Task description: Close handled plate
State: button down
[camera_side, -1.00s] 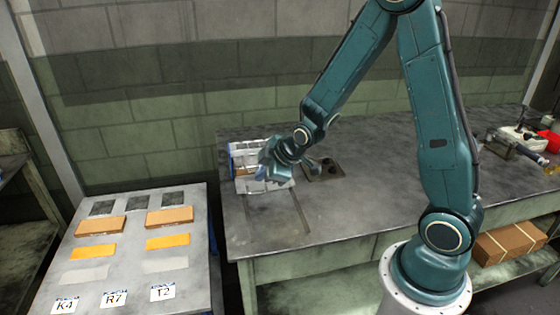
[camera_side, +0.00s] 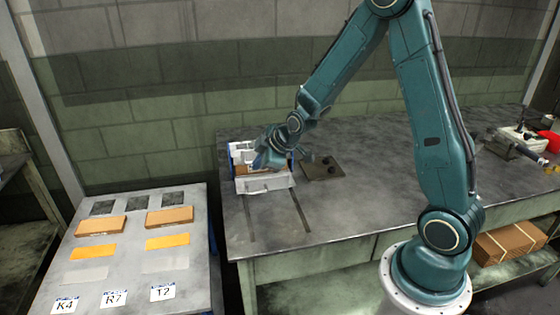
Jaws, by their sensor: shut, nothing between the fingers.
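The handled plate (camera_side: 265,185) is a pale grey metal plate with a small handle on its front, standing at the front of the former on the bench. Behind it, the former (camera_side: 240,150) shows pale metal parts, blue sides and a strip of brown. My gripper (camera_side: 260,165) is shut and empty, just behind and above the plate, over the former. Whether it touches the plate or the former cannot be told. My gripper and wrist hide the right part of the former's inside.
Two dark rail slots (camera_side: 301,211) run forward from the plate along the clear bench top (camera_side: 340,200). A dark square pad with small knobs (camera_side: 323,168) lies right of the former. A lower table (camera_side: 125,272) at left holds orange and brown blocks and labels.

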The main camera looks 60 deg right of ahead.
jog(key=shift+w+d, duration=0.95)
jog(key=shift+d, duration=0.05)
jog(key=s+a, duration=0.2)
jog(key=a, duration=0.1)
jog(key=shift+s+f, duration=0.3)
jog(key=shift+s, duration=0.1)
jog(key=v, duration=1)
jog(key=shift+s+a+r, duration=0.1)
jog(key=shift+s, duration=0.05)
